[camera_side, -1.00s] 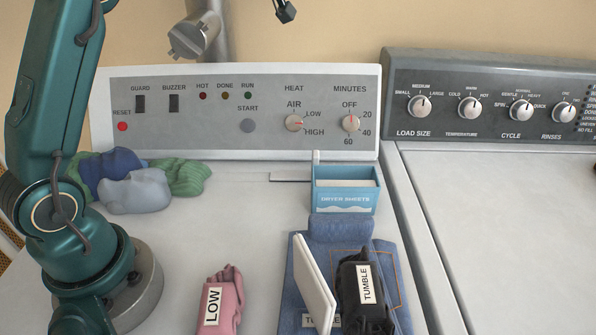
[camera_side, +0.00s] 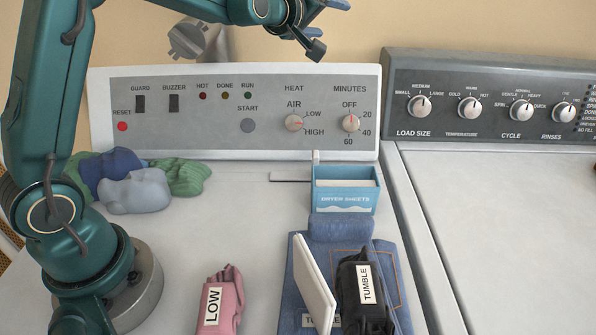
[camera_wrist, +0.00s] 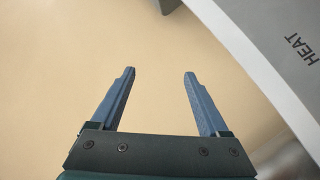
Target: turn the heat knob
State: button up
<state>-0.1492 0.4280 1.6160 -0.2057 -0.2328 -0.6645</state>
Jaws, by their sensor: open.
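The heat knob (camera_side: 294,123) is a small round beige dial on the dryer's grey panel, under the word HEAT. Its red mark points right, between LOW and HIGH. My gripper (camera_wrist: 160,75) is open and empty in the wrist view, its two blue fingers apart before the beige wall. In the side view its blue fingertips show only partly at the top edge, above the panel and apart from the knob. The wrist view shows the panel's corner with the word HEAT at the upper right; the knob is out of that view.
The minutes knob (camera_side: 351,123) is just right of the heat knob. A blue dryer sheets box (camera_side: 345,199) stands below the panel.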

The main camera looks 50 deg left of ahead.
aim_at(293, 122)
jog(key=s+f+n+g, duration=0.1)
jog(key=s+f, duration=0.1)
jog(key=f, duration=0.1)
jog(key=s+f+n+g, duration=0.1)
jog(key=s+f+n, duration=0.1)
jog(key=f, duration=0.1)
jog(key=s+f+n+g+y, duration=0.1)
jog(key=s+f+n+g, duration=0.1)
jog(key=f, duration=0.1)
jog(key=shift+s+d+f, duration=0.15)
jog(key=shift+s+f, duration=0.05)
jog(key=shift+f, duration=0.1)
jog(key=s+f, duration=0.2)
jog(key=s+d+f+n+g, duration=0.1)
jog(key=s+f, duration=0.1)
jog(key=s+f+g, duration=0.1)
jog(key=s, duration=0.1)
jog(key=shift+d+f+n, duration=0.15)
jog(key=shift+f+n, duration=0.25)
jog(key=shift+x, duration=2.4)
jog(key=shift+c, duration=0.2)
grip_shut()
